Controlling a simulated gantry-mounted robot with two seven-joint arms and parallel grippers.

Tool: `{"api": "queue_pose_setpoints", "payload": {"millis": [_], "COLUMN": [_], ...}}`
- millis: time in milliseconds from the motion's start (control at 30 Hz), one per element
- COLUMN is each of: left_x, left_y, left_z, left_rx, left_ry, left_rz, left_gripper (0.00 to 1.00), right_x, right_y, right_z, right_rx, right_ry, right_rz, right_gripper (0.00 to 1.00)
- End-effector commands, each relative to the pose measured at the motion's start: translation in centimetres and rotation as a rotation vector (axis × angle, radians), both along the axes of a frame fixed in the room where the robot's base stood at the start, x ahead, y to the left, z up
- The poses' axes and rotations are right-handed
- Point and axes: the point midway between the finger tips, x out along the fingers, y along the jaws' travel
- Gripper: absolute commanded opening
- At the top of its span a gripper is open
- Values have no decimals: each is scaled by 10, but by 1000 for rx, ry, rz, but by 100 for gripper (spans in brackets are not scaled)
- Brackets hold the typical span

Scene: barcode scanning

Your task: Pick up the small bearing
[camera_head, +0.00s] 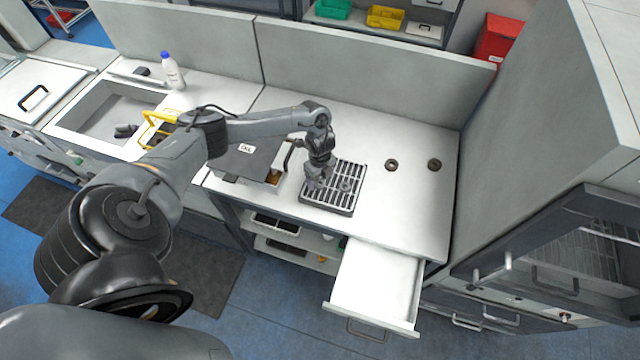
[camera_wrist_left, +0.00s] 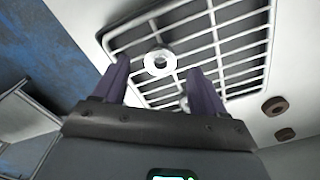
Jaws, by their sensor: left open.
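A small silver ring-shaped bearing (camera_wrist_left: 148,62) lies on the grey wire rack (camera_wrist_left: 268,45) in the left wrist view, in line with the space between my left gripper's fingertips (camera_wrist_left: 159,68). Another shiny piece (camera_wrist_left: 185,103) shows partly behind the right-hand finger; I cannot tell what it is. In the head view my left gripper (camera_head: 317,182) points down over the left part of the rack (camera_head: 335,207). It is open with nothing between its fingers. A small round metal piece (camera_head: 345,186) shows on the rack just right of it. My right gripper is out of view.
Two dark rings (camera_head: 391,165) (camera_head: 434,164) lie on the white counter right of the rack. A dark-lidded box (camera_head: 245,163) stands left of the gripper. An open drawer (camera_head: 375,285) juts out below the counter. A bottle (camera_head: 172,72) stands by the sink.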

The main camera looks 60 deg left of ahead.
Motion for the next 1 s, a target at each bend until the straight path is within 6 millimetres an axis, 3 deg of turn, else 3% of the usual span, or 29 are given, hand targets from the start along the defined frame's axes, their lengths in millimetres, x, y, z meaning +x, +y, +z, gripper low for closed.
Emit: {"api": "queue_pose_setpoints", "payload": {"millis": [200, 467, 867, 1000], "left_x": [0, 0, 0, 0], "left_y": [0, 0, 0, 0], "left_z": [-20, -22, -22, -22], "left_rx": [0, 0, 0, 0], "left_ry": [1, 0, 0, 0], "left_rz": [0, 0, 0, 0], "left_gripper": [72, 72, 13, 10], "right_x": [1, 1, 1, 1], "right_y": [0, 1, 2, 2], "right_z": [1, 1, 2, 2], "right_rx": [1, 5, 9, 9], "right_ry": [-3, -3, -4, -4], "right_rz": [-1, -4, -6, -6], "right_gripper": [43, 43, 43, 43]}}
